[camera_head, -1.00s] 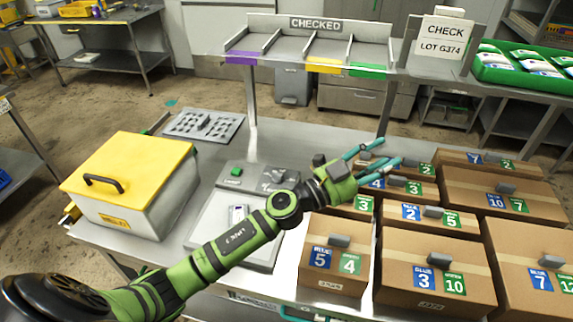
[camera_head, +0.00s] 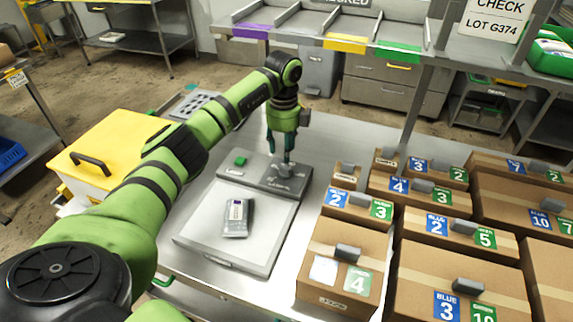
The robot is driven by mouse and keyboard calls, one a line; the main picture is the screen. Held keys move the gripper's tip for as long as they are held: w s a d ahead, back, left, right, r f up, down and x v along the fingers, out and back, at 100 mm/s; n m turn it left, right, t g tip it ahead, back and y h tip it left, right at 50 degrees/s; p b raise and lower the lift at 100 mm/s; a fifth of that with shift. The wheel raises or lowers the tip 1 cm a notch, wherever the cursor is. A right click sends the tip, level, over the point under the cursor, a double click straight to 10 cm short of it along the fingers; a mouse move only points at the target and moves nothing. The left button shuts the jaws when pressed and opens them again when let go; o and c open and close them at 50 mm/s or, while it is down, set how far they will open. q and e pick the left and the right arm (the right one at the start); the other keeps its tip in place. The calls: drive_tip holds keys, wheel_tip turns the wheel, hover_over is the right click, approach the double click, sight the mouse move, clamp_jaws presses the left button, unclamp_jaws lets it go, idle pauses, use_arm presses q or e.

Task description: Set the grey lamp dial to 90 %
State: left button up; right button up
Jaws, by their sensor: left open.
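The grey lamp dial (camera_head: 286,170) sits on the raised grey control strip (camera_head: 300,184) at the back of a light box. Its scale and setting are too small to read. My left gripper (camera_head: 278,158) points down over this strip, its teal fingers apart and empty. The fingertips are at or just above the strip beside the dial; I cannot tell whether they touch it. A green button (camera_head: 240,161) is on the strip's left. My right gripper is not in view.
A small labelled device (camera_head: 236,217) lies on the light box's pale panel (camera_head: 200,226). A yellow-lidded box (camera_head: 112,140) stands left, partly behind my arm. Cardboard boxes (camera_head: 350,235) crowd the right. A shelf with coloured labels (camera_head: 345,43) spans the back.

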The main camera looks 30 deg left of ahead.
sight(284, 167)
use_arm(q)
wheel_tip(284, 167, down, 5)
drive_tip(key=shift+s+d+r+p, duration=0.1)
drive_tip(key=shift+s+p, duration=0.05)
drive_tip(key=shift+p, duration=0.65)
drive_tip(key=shift+f, duration=0.65)
drive_tip(key=shift+c, duration=0.4)
clamp_jaws()
